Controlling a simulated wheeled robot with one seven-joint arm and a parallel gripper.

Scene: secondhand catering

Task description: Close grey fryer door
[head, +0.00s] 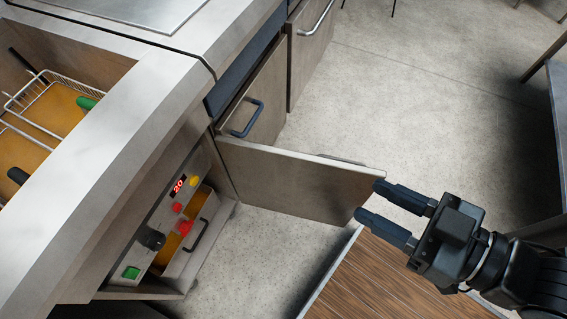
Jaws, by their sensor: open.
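The grey fryer door (295,180) stands swung out from the fryer front, its hinge side at the left by the cabinet and its free edge toward the right. The fryer's open front shows a control panel (165,210) with a red display, knobs and buttons. My gripper (368,200) is at the right with its two dark fingers apart, close to the free edge of the door. The fingertips lie on either side of that edge in the picture; I cannot tell whether they touch it. Nothing else shows between the fingers.
A fryer basket (45,95) sits in the oil at the upper left. Closed cabinet doors with a dark handle (245,118) and a light handle (318,18) stand beyond. A wooden surface (385,285) lies at the bottom right. Grey floor (430,100) is clear behind the door.

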